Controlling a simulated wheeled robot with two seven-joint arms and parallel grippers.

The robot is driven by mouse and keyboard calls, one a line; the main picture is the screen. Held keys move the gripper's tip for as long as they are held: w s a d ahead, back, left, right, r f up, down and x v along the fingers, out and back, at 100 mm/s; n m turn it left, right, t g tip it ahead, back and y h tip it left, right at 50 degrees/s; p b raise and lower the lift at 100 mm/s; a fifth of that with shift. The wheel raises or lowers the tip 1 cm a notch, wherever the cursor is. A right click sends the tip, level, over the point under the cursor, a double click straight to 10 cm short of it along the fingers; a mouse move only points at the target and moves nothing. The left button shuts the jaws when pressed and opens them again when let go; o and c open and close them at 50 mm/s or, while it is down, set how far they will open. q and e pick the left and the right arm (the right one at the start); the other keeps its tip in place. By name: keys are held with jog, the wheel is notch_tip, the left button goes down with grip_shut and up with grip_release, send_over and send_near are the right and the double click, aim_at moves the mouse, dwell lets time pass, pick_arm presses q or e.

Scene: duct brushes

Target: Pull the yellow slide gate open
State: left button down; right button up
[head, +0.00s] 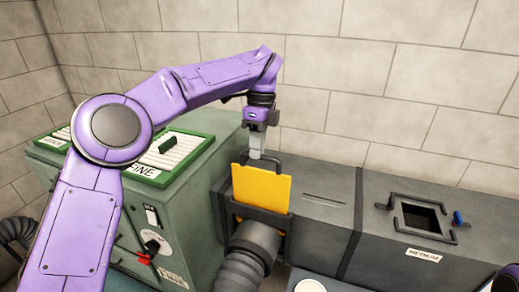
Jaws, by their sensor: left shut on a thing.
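The yellow slide gate (262,188) is a flat upright plate standing in a dark slot frame on the grey duct. Much of the plate shows above the frame. A dark handle (276,161) is on its top edge. My left gripper (257,153) points down from above and is shut on this handle. The fingers hide part of the handle. My right gripper is not in view.
A green cabinet (190,228) with filter frames on top, a knob and a red lever stands left. A flexible hose (247,262) joins the duct below the gate. The grey duct (320,213) runs right to a square opening (420,216) labelled MEDIUM. A block wall stands behind.

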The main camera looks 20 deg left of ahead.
pick_arm(q)
jog(key=shift+w+r, duration=0.1)
jog(key=shift+r, duration=0.25)
jog(key=c, duration=1.2)
grip_release()
jog(key=shift+c, duration=0.2)
jog(key=shift+o, duration=0.6)
jog(key=p+v, duration=0.5)
jog(key=v, duration=0.5)
jog(key=shift+r, duration=0.25)
